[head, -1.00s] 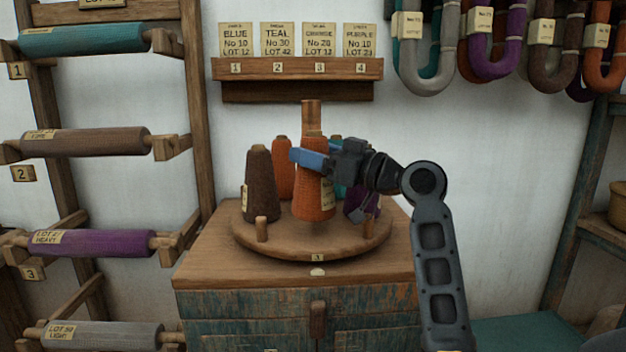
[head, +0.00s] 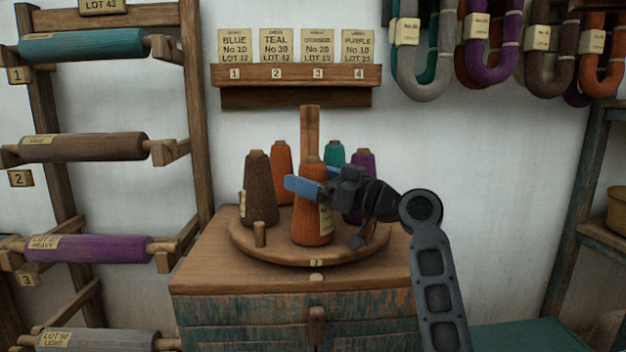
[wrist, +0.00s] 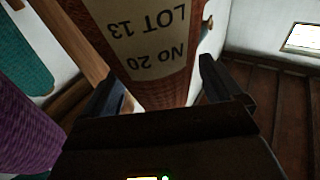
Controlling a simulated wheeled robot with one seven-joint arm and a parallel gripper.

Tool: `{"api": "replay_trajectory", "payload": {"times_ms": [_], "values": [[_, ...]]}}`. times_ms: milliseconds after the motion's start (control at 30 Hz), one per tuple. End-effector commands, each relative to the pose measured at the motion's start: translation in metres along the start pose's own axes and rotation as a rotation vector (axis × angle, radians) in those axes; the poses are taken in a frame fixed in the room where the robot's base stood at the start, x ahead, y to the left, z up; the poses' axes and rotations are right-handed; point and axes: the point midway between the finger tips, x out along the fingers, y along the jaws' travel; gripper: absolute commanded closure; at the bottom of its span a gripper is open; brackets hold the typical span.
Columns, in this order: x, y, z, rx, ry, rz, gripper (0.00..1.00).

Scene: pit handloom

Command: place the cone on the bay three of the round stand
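My gripper (head: 310,184) is shut on an orange cone (head: 312,222) in front of the post of the round stand (head: 290,259). The cone is upright, its base low over the front of the stand, behind the small number plate (head: 316,262). I cannot tell whether its base touches the stand; any peg beneath it is hidden. In the wrist view the cone (wrist: 160,88) lies between both fingers, its label reading No 20, LOT 13.
A brown cone (head: 259,190) stands at left, another orange cone (head: 281,175) behind, teal (head: 334,153) and purple (head: 364,165) cones at right. A bare peg (head: 260,234) rises at front left. Number cards (head: 317,46) stand on a wall shelf.

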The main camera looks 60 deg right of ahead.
Motion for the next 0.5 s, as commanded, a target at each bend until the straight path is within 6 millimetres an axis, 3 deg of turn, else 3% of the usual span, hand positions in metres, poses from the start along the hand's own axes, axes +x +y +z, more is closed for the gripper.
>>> {"api": "replay_trajectory", "payload": {"times_ms": [333,500], "values": [[-0.001,0.0,-0.004,0.0,0.0,0.001,0.06],[-0.029,0.001,-0.001,0.0,0.001,0.004,0.06]]}}
